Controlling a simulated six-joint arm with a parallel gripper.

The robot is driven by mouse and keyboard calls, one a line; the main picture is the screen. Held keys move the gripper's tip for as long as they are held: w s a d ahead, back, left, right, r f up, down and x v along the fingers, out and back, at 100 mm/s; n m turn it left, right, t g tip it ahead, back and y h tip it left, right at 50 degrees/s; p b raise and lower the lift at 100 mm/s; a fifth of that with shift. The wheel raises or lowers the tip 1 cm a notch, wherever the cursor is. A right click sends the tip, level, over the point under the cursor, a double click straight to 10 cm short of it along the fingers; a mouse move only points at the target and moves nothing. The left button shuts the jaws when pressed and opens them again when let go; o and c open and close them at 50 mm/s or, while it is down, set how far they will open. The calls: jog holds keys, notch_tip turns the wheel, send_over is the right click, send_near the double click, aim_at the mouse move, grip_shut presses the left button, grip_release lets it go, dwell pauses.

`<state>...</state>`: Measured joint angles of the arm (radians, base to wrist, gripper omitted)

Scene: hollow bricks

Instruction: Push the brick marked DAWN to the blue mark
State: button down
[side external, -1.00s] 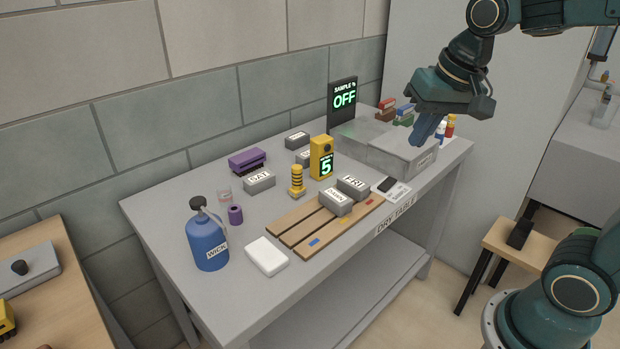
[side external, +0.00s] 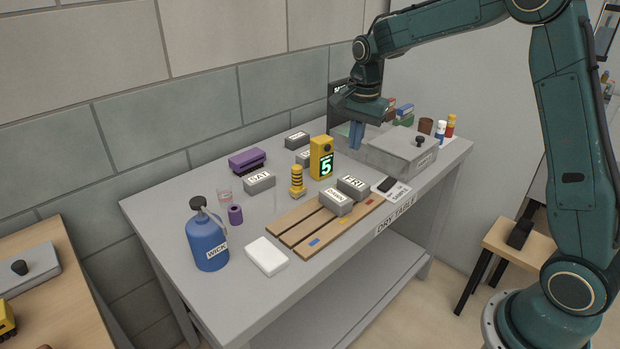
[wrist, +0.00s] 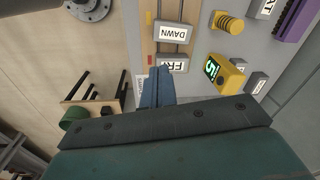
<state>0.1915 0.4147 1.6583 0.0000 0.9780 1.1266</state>
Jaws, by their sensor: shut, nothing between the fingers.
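A yellow mark (side external: 344,222) and a red mark (side external: 370,201) are on the same slat. The FRI brick (side external: 353,184) sits just right of DAWN.
A grey lidded box (side external: 402,155) is at the right. A white block (side external: 267,256) and a blue jug (side external: 207,240) are left of the rack. The SAT brick (side external: 259,182) lies behind.

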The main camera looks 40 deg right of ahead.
aim_at(345, 187)
jog(key=w+d+f+m+g, duration=0.1)
jog(key=w+d+f+m, duration=0.2)
jog(key=f, duration=0.5)
jog(key=shift+w, duration=0.75)
jog(key=shift+d+f, duration=0.1)
jog(key=shift+f, duration=4.8)
jog(key=a, duration=1.4)
jog(key=shift+w, duration=0.3)
jog(key=shift+r, duration=0.1)
notch_tip(345, 187, up, 10)
